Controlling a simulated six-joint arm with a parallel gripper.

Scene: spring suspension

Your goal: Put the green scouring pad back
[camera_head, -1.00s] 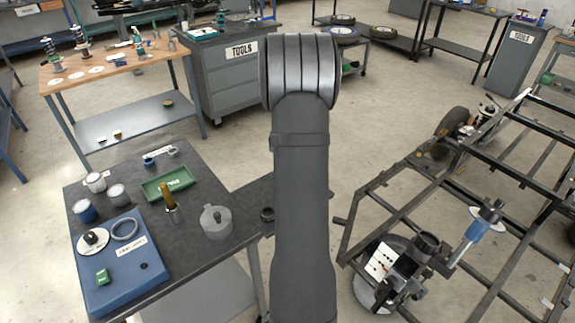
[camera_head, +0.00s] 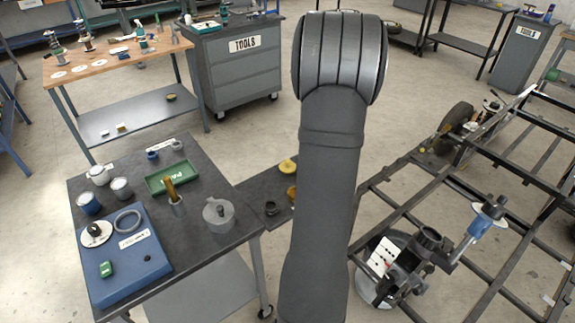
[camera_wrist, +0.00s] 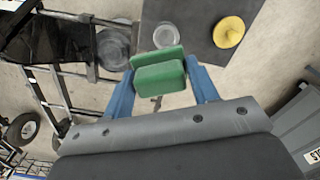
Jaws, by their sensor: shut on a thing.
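The green scouring pad (camera_wrist: 160,77) shows in the wrist view as a green block between the two blue fingers of my gripper (camera_wrist: 160,70). The gripper is shut on it, and the pad is held up clear of the floor and surfaces below. In the head view my own arm hides the gripper and the pad. A green tray (camera_head: 158,185) with a white label, seemingly "PAD", lies on the dark table at the left. It looks empty.
On the dark table (camera_head: 215,238) stand small pots, an upright brown-handled tool (camera_head: 171,190), a grey lidded can (camera_head: 213,217) and a blue board (camera_head: 140,272). A lower dark surface bears a yellow round thing (camera_head: 288,166). A metal frame (camera_head: 400,185) stands at the right.

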